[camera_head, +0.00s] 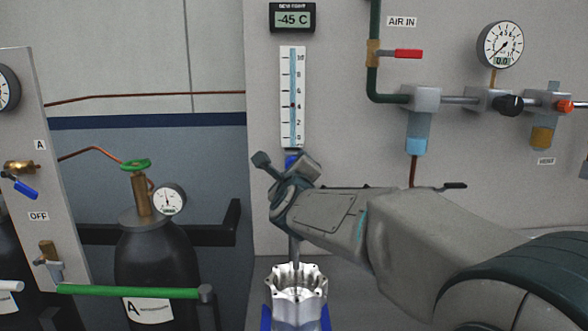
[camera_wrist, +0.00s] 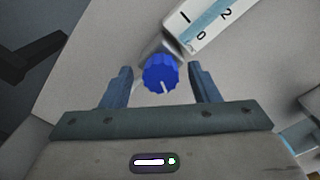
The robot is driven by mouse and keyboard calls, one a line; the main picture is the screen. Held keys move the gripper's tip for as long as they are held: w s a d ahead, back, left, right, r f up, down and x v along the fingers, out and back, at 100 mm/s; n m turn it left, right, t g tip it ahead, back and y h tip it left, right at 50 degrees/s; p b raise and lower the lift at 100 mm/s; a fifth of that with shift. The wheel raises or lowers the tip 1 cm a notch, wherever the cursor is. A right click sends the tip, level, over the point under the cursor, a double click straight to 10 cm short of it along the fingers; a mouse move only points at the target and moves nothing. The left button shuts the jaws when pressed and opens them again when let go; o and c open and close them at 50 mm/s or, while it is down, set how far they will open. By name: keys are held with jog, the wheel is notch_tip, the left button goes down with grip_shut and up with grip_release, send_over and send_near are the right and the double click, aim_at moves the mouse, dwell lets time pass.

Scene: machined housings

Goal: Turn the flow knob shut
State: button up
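The blue flow knob (camera_wrist: 160,73) shows in the wrist view, with a white mark on its lower edge. It sits just below the flow tube scale (camera_wrist: 205,22). In the head view the scale (camera_head: 292,97) is upright on the grey panel, and the knob (camera_head: 291,161) is mostly hidden behind my gripper. My gripper (camera_wrist: 160,82) is open, with one finger on each side of the knob and a gap to each. In the head view my gripper (camera_head: 282,168) is in front of the panel at the knob's height.
A machined housing (camera_head: 297,283) stands below my gripper in a blue holder (camera_head: 267,318), with a thin tube running down into it. A black cylinder (camera_head: 157,265) and green bar (camera_head: 128,292) are at left. An air line with a red-handled valve (camera_head: 408,54) is at right.

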jog(key=s, duration=1.3)
jog(key=shift+s, duration=0.4)
jog(key=m+p, duration=0.2)
jog(key=m, duration=0.3)
jog(key=shift+s+r, duration=0.1)
jog(key=m+p, duration=0.1)
jog(key=m, duration=0.2)
jog(key=m+p, duration=0.1)
jog(key=m, duration=0.2)
jog(key=shift+s+m, duration=0.2)
jog(key=shift+m, duration=0.1)
jog(key=shift+w, duration=0.2)
jog(key=w+p, duration=0.2)
jog(key=w, duration=1.1)
jog(key=shift+w+f, duration=0.2)
jog(key=c, duration=1)
